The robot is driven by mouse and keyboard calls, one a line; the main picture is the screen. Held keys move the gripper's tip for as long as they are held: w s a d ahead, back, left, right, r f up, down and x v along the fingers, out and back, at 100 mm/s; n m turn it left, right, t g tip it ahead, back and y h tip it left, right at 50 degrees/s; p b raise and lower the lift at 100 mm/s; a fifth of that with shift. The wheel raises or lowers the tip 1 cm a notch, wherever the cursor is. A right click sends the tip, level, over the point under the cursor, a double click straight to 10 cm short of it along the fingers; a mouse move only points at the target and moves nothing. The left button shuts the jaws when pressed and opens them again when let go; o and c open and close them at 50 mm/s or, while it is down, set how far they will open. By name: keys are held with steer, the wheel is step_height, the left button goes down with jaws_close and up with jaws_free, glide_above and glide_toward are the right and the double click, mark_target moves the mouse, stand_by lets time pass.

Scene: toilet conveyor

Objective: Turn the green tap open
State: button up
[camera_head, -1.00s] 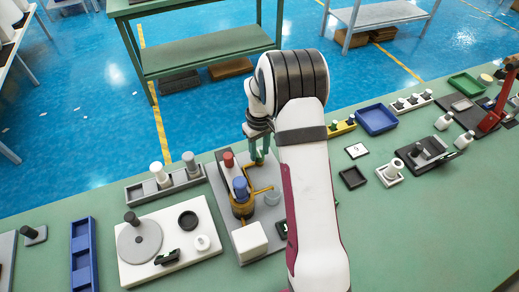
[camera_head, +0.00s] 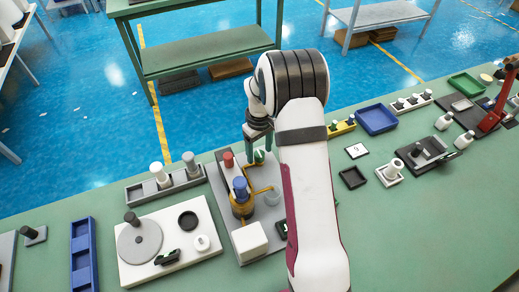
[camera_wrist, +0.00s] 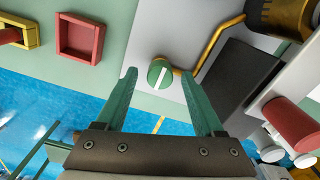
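The green tap (camera_head: 259,156) is a round green knob on the grey panel, with gold pipework close by. In the wrist view the tap (camera_wrist: 161,73) shows a white stripe across its face, nearly upright and slightly tilted. My gripper (camera_wrist: 159,75) is open, with its two green fingers apart and the tap appearing between their tips. Nothing is held. In the head view my gripper (camera_head: 258,143) is at the tap, partly hidden by my arm. I cannot tell whether either finger touches the knob.
A red-topped part (camera_head: 228,160) and a blue-topped part (camera_head: 240,188) stand on the same panel, left of and in front of the tap. A white box (camera_head: 249,242) is at the panel's front. A rack with cylinders (camera_head: 162,184) lies left.

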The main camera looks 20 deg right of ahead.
mark_target(260, 154)
step_height(260, 154, up, 16)
stand_by(0.5)
steer(key=shift+f, duration=0.1)
